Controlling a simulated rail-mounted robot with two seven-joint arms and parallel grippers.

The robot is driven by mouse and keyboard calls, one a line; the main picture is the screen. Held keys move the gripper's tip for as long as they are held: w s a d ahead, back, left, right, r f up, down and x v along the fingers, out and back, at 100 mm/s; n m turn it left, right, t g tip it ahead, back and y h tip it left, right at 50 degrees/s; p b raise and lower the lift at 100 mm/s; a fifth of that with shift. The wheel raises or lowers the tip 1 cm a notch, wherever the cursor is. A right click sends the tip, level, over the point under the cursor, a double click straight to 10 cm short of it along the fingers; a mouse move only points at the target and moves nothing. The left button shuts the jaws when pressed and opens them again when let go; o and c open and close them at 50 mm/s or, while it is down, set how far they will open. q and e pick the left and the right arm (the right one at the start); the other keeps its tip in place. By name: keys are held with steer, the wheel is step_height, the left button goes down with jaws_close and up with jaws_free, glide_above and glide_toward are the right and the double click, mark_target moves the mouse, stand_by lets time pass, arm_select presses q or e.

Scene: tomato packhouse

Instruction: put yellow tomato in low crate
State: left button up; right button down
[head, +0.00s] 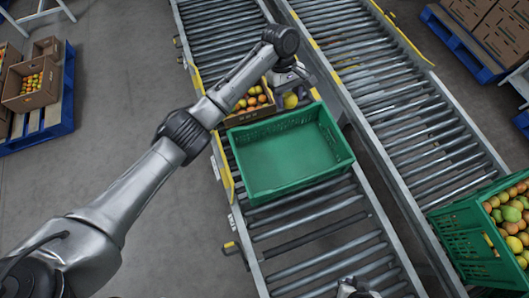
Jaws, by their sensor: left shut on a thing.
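My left gripper (291,88) is shut on a yellow tomato (291,102). It holds the tomato just beyond the far rim of an empty green crate (252,190), near that crate's far right corner. The green crate looks shallow and sits on the roller conveyor in the middle of the head view. Part of my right gripper (352,288) shows at the bottom edge; its fingers are too cut off to read.
A cardboard box (245,117) of tomatoes stands behind the green crate, partly hidden by my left arm. A fuller green crate (470,256) of mixed tomatoes is at the right. Bare rollers (320,235) lie in front of the empty crate.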

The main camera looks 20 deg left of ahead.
arm_select(q)
step_height(320, 180, down, 6)
steer(key=n, duration=0.3)
steer(key=n+t+h, duration=0.1)
steer(key=n+t, duration=0.2)
steer(key=n, duration=0.3)
glide_above(268, 174)
steer(key=a, duration=0.1)
step_height(268, 174, down, 20)
step_height(268, 174, down, 16)
steer(key=b, duration=1.1)
steer(key=shift+s+a, duration=0.1)
steer(key=shift+a, duration=0.05)
steer(key=shift+f+b, duration=1.15)
steer(key=shift+f, duration=0.45)
steer(key=shift+f, duration=0.2)
steer(key=shift+f+b, duration=0.4)
steer(key=shift+f, duration=0.15)
